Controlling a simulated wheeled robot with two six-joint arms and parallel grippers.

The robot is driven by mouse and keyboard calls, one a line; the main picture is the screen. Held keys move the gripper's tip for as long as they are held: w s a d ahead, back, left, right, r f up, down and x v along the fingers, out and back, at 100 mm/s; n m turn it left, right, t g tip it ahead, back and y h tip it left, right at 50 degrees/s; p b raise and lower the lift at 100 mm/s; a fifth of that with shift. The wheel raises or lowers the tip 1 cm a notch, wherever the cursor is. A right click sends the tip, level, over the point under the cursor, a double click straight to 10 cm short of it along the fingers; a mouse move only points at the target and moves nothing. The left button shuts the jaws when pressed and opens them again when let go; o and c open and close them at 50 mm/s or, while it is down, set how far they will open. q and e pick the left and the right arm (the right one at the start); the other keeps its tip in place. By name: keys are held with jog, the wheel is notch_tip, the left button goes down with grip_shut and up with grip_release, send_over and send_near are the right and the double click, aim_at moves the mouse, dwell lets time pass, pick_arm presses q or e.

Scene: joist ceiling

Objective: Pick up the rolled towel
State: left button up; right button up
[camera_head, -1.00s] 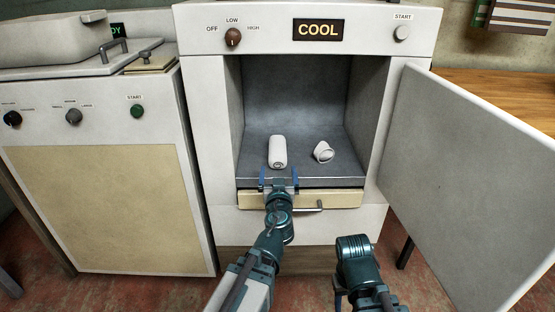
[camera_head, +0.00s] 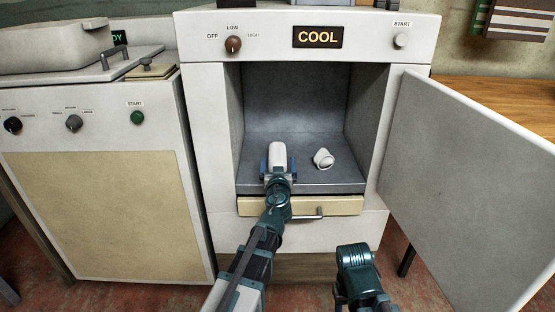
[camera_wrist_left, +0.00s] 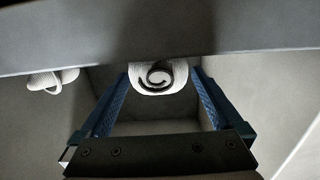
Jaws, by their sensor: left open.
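The rolled towel (camera_head: 278,155) is a white roll lying lengthwise on the grey floor of the open compartment, left of its middle. My left gripper (camera_head: 277,170) is open at the near end of the towel, with its blue fingers on either side. In the left wrist view the towel's spiral end (camera_wrist_left: 157,76) shows between the two blue fingers (camera_wrist_left: 160,100). I cannot tell whether the fingers touch it. The near end of the towel is partly hidden by the gripper in the head view. Of my right arm only a dark teal link shows at the bottom; its gripper is out of view.
A small white cup-like object (camera_head: 323,158) lies in the compartment to the right of the towel; it also shows in the left wrist view (camera_wrist_left: 52,80). The cabinet door (camera_head: 465,185) stands open at the right. A cream drawer front (camera_head: 343,206) with a handle is below the opening.

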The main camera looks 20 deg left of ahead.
aim_at(278, 157)
pick_arm(q)
jog(key=x, duration=0.4)
jog(key=shift+w+a+f, duration=0.1)
jog(key=shift+w+f, duration=0.05)
jog(key=shift+w, duration=0.25)
jog(key=shift+s, duration=0.1)
jog(key=c, duration=1.5)
jog(key=shift+o, duration=0.2)
